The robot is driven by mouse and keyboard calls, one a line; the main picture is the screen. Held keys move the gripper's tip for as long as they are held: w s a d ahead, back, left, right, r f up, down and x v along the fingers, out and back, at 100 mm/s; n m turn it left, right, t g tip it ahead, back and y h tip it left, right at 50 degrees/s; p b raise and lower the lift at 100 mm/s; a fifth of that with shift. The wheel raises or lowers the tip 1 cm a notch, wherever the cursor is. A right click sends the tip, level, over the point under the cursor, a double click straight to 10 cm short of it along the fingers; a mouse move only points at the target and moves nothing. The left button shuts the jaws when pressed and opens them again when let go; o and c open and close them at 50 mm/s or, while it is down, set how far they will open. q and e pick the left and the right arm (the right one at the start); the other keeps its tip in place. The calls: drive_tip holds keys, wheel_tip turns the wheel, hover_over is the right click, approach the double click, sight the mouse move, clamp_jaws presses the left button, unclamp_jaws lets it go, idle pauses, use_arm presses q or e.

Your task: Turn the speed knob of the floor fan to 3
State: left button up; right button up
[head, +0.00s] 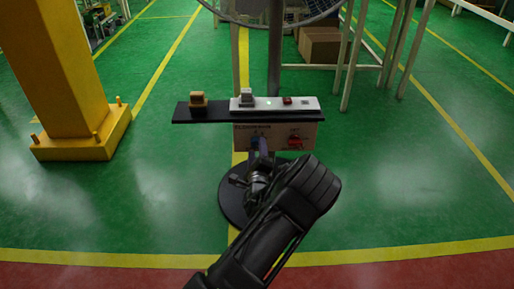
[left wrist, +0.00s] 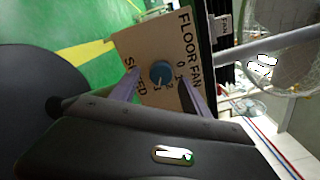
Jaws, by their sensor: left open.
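The floor fan's tan panel (head: 275,130) hangs under a black shelf on the fan's pole, with a blue speed knob (head: 256,141) at its left. In the left wrist view the panel (left wrist: 140,42) reads FLOOR FAN and SPEED, with small digits around the blue knob (left wrist: 161,73). Which digit the knob points to is too small to tell. My left gripper (head: 259,150) is in front of the knob. In the left wrist view the open left gripper (left wrist: 160,80) has one finger on each side of the knob; contact is unclear. My right gripper is not in view.
A red control (head: 295,141) sits right of the knob. The round black base (head: 232,200) is below. A yellow pillar (head: 65,70) stands left; green floor around is clear.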

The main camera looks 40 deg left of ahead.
use_arm(q)
drive_tip(key=p+v, duration=0.1)
drive_tip(key=v, duration=0.5)
drive_tip(key=shift+s+d, duration=0.15)
drive_tip(key=shift+d, duration=0.05)
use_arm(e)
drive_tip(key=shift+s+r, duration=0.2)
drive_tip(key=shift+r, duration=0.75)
